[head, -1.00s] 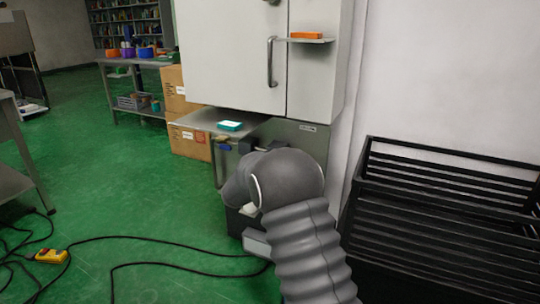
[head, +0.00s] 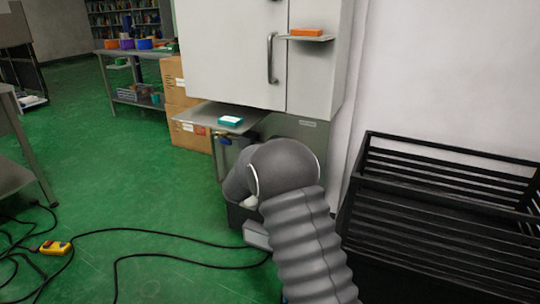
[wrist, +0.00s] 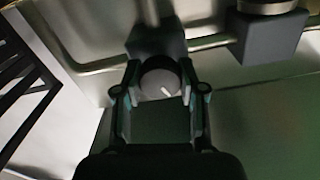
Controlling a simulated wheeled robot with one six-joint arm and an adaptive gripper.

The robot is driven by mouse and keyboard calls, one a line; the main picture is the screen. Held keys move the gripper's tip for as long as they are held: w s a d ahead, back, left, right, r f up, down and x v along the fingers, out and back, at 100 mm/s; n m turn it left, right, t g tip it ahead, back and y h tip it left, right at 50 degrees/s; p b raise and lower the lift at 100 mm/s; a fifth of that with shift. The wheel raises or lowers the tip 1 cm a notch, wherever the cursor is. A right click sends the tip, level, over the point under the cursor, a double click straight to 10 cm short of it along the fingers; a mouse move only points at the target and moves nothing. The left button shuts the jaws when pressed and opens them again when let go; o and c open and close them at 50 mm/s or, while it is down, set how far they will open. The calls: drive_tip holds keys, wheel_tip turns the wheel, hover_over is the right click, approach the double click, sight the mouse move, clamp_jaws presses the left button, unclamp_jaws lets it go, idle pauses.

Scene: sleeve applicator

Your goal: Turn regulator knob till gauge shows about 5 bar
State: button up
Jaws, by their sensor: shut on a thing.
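In the wrist view the regulator knob (wrist: 160,80) is a dark round knob with a short pale pointer mark. The mark slants from the middle toward the lower right. My gripper (wrist: 160,92) has one finger on each side of the knob and is shut on it. A dark block sits right behind the knob. In the head view my arm hides the knob and the gripper. I cannot make out a gauge face or its reading in either view.
A white cabinet (head: 232,50) with a handle stands above a metal shelf (head: 200,112) carrying a teal box (head: 230,121). A black slatted crate (head: 440,200) is at the right. Cables and a yellow pendant (head: 54,247) lie on the green floor at left.

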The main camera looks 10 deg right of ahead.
drive_tip(key=o, duration=1.2)
drive_tip(key=shift+c, duration=0.2)
drive_tip(key=v, duration=1.2)
